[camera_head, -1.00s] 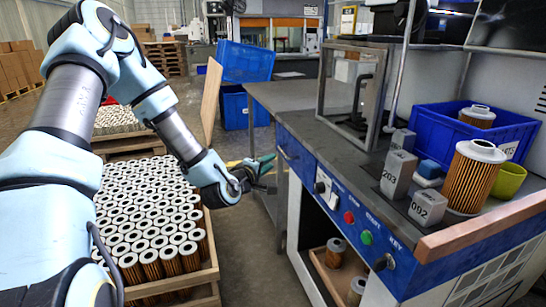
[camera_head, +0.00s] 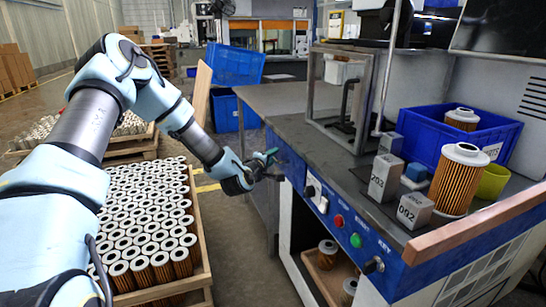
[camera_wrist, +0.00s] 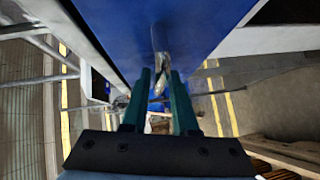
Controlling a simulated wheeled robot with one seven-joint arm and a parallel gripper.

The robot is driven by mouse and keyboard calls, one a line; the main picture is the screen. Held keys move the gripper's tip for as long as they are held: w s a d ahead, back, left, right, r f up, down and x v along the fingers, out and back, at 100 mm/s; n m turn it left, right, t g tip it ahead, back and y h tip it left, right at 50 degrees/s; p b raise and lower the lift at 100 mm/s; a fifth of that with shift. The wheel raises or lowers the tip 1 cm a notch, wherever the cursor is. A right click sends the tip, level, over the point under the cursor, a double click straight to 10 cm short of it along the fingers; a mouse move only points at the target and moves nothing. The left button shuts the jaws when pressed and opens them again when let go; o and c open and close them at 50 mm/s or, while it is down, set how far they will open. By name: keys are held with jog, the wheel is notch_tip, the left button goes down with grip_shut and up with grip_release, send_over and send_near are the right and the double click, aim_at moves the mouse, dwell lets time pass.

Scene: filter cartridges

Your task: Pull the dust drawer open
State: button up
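The dust drawer (camera_head: 288,160) is the blue front at the far left end of the workbench's blue fascia, and looks closed. In the wrist view its blue face (camera_wrist: 120,35) fills the top, with a silver handle (camera_wrist: 158,42) standing out from it. My gripper (camera_head: 274,156) is right at the drawer front. In the wrist view my gripper (camera_wrist: 160,74) has its two green fingers apart, with the handle's end between or just beyond their tips. I cannot tell whether the fingers touch the handle. In the head view the handle is hidden by my gripper.
The workbench (camera_head: 290,125) carries a framed case (camera_head: 345,95), a blue bin (camera_head: 430,130), grey blocks (camera_head: 385,178) and a large filter (camera_head: 458,180). A crate of filters (camera_head: 205,280) stands below my arm. Open floor lies between crate and bench.

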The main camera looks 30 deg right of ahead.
grip_shut()
dwell(1.4)
